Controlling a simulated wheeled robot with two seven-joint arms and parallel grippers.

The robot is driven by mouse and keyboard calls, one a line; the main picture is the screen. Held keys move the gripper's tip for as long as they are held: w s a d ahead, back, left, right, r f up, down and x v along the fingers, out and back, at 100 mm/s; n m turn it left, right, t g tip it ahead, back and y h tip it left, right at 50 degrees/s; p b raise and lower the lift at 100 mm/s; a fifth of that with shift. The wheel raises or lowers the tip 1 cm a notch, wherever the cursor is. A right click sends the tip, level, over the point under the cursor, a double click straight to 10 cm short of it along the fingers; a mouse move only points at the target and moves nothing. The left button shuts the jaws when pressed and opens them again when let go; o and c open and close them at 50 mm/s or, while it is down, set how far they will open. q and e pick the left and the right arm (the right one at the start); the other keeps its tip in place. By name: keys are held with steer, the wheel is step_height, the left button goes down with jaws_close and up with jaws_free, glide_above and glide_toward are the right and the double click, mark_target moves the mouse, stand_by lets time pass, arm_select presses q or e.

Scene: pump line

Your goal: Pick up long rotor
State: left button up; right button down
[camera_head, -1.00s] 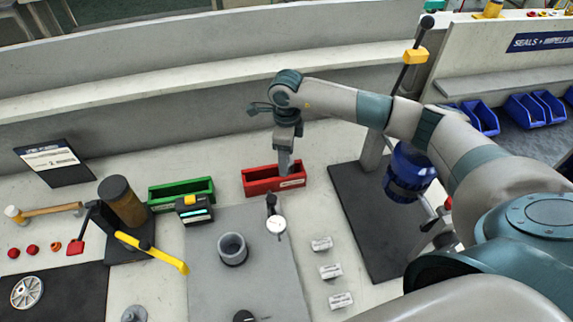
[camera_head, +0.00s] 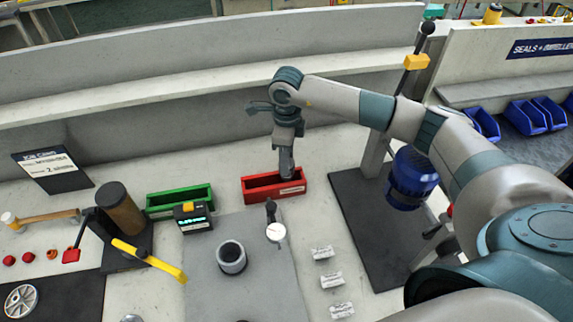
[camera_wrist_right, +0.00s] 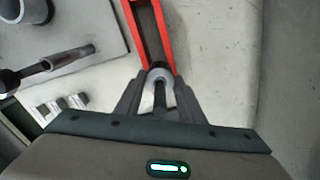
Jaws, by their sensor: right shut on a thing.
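My right gripper (camera_head: 286,172) points down at the right part of the red bin (camera_head: 258,196). In the right wrist view the gripper (camera_wrist_right: 160,98) is shut on a grey, round-ended part with a dark shaft, which I take to be the long rotor (camera_wrist_right: 159,75). The red bin (camera_wrist_right: 167,42) runs away from the fingertips there. How far the part is in or above the bin is hard to tell. In the head view the fingers hide the part. My left gripper is in neither view.
A green bin (camera_head: 180,198) and a small display device (camera_head: 194,218) stand left of the red bin.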

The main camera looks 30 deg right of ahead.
steer(key=shift+s+d+r+b, duration=0.2)
steer(key=shift+r+b, duration=0.15)
steer(key=shift+r, duration=0.25)
steer(key=shift+s+d+r+b, duration=0.15)
steer(key=shift+r+b, duration=0.15)
steer(key=shift+r, duration=0.25)
steer(key=s+d+r+b, duration=0.4)
steer(key=s+d+r, duration=0.2)
steer(key=s, duration=0.2)
steer(key=shift+s+r, duration=0.35)
steer(key=shift+s, duration=0.1)
